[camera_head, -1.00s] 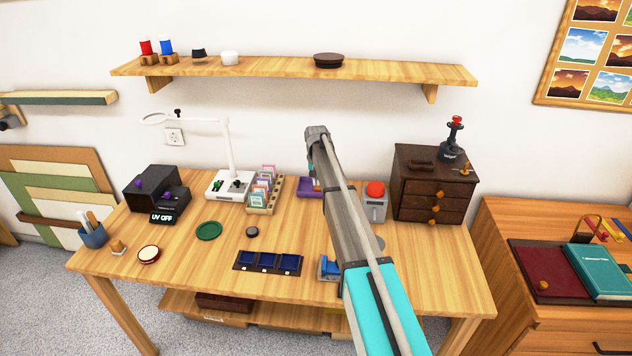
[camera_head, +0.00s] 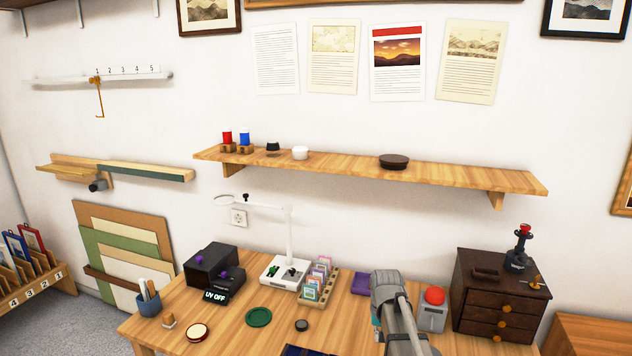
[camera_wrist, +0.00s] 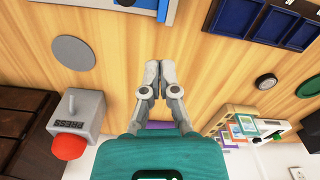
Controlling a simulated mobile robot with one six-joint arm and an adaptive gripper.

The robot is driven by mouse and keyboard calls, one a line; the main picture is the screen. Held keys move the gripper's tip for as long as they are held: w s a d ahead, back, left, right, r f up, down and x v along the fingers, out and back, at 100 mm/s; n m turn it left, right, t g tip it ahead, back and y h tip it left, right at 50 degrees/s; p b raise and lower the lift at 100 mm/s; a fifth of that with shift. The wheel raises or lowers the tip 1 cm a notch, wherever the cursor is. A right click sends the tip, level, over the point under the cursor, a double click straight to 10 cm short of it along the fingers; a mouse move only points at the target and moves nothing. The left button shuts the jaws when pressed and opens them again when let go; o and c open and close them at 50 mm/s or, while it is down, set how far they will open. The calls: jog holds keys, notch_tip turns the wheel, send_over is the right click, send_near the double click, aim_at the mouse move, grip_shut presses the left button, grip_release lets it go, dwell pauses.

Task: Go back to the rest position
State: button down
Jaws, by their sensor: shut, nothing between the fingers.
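My gripper (camera_wrist: 160,72) shows in the wrist view with its two grey fingers brought together at the tips and nothing between them. It is above the wooden table (camera_wrist: 120,55). In the head view my grey arm reaches over the right part of the table, and the fingers themselves are hidden. In the wrist view the grey box with a red button (camera_wrist: 68,145) is to the left of the gripper. A round grey disc (camera_wrist: 74,52) lies on the table at upper left, apart from the fingers.
The head view shows a dark drawer chest (camera_head: 500,296) at right, a UV box (camera_head: 210,268), a white lamp (camera_head: 288,240), a card rack (camera_head: 318,282) and a green dish (camera_head: 259,317). A wall shelf (camera_head: 450,175) runs above. The wrist view shows a blue tray (camera_wrist: 262,22).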

jog(key=s+a+r+n, duration=0.1)
jog(key=s, duration=1.4)
jog(key=shift+p, duration=0.35)
